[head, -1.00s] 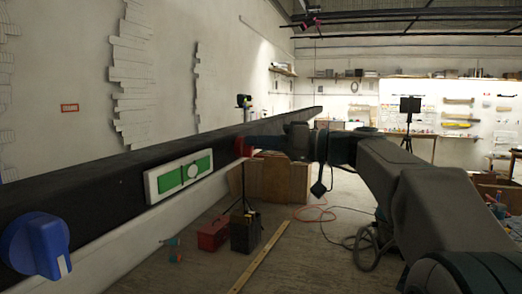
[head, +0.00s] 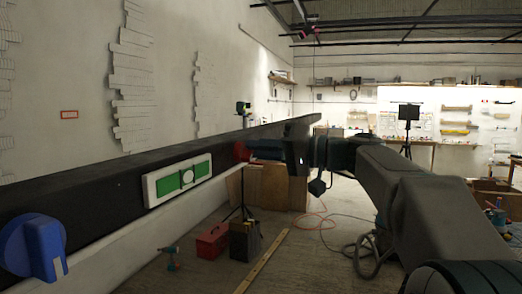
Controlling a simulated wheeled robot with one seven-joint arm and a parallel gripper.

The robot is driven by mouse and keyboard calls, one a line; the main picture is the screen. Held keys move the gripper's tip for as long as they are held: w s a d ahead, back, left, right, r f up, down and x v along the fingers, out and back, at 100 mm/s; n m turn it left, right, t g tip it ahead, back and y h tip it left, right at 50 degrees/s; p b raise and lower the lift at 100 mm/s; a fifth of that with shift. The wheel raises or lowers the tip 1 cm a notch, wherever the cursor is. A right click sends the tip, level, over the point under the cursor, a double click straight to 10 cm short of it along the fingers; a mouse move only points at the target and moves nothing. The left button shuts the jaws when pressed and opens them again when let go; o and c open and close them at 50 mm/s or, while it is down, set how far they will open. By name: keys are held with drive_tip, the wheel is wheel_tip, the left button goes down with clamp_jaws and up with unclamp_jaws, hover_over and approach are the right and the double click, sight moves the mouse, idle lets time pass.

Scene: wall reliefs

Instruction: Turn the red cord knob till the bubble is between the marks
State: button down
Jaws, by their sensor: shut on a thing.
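The red knob (head: 241,151) sits on the front face of a long dark beam, small and partly hidden by my gripper. My gripper (head: 250,151) reaches in from the right and is shut on the red knob; its fingertips are small and dark here. The level (head: 151,190) is a white-framed plate on the beam with a green vial (head: 168,184). Its pale round bubble (head: 188,177) lies close to the vial's middle, slightly right of it. Thin dark marks show near the bubble, but whether it lies fully between them I cannot tell.
A large blue knob (head: 31,249) with a white pointer line sits on the beam at the near left. A red toolbox (head: 212,242), a dark box (head: 245,240) and a drill (head: 171,259) stand on the floor below. Cables lie on the floor under my arm.

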drive_tip(key=c, duration=1.4)
unclamp_jaws()
drive_tip(key=b+v, duration=0.2)
drive_tip(key=v, duration=1.2)
drive_tip(key=shift+b, duration=0.3)
drive_tip(key=shift+a, duration=0.1)
